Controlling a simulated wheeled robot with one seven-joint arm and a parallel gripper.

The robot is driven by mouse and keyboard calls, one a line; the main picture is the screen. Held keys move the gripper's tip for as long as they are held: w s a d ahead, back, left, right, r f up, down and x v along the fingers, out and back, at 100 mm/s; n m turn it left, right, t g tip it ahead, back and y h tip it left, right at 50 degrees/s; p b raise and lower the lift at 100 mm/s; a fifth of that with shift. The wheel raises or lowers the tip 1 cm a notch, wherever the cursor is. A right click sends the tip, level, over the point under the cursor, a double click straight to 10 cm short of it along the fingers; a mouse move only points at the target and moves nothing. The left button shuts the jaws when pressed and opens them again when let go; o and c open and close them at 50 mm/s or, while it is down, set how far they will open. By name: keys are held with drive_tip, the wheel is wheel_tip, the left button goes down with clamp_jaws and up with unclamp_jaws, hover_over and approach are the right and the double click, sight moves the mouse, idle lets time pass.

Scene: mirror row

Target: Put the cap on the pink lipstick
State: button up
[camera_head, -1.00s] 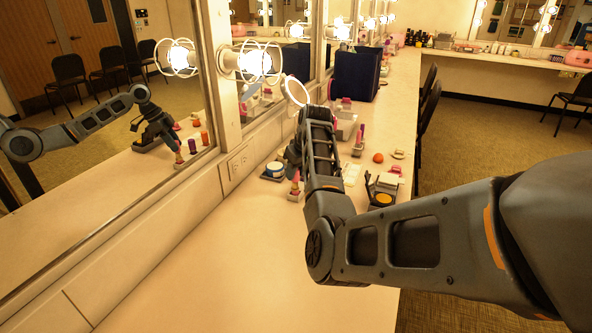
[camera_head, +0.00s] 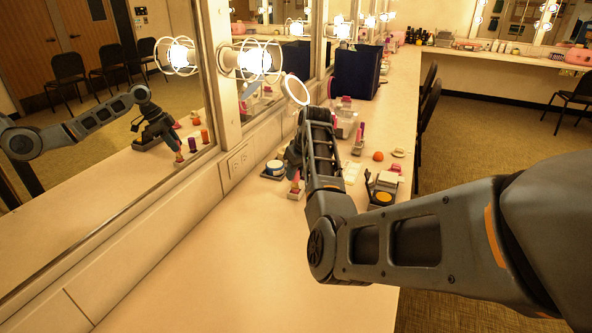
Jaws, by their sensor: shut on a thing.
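My gripper (camera_head: 293,166) points down over the counter near the mirror. Its fingers are small and partly covered by my own wrist. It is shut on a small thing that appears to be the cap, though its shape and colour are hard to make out. Just under the fingers stands a pink lipstick (camera_head: 296,187) in a pale, low holder. I cannot tell whether the cap touches it. The mirror (camera_head: 110,200) shows my gripper's reflection close above the holder, with a purple and an orange lipstick standing beside it.
A blue-lidded jar (camera_head: 273,169) stands left of the gripper. A dark blue box (camera_head: 357,73) and a round mirror (camera_head: 296,90) stand behind. The near counter (camera_head: 240,270) is clear.

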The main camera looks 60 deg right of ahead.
drive_tip(key=shift+f, duration=1)
idle(1.8)
drive_tip(key=o, duration=1.6)
drive_tip(key=shift+c, duration=0.2)
drive_tip(key=shift+r, duration=0.1)
drive_tip(key=shift+r+p, duration=3.4)
drive_tip(key=shift+r, duration=0.05)
clamp_jaws()
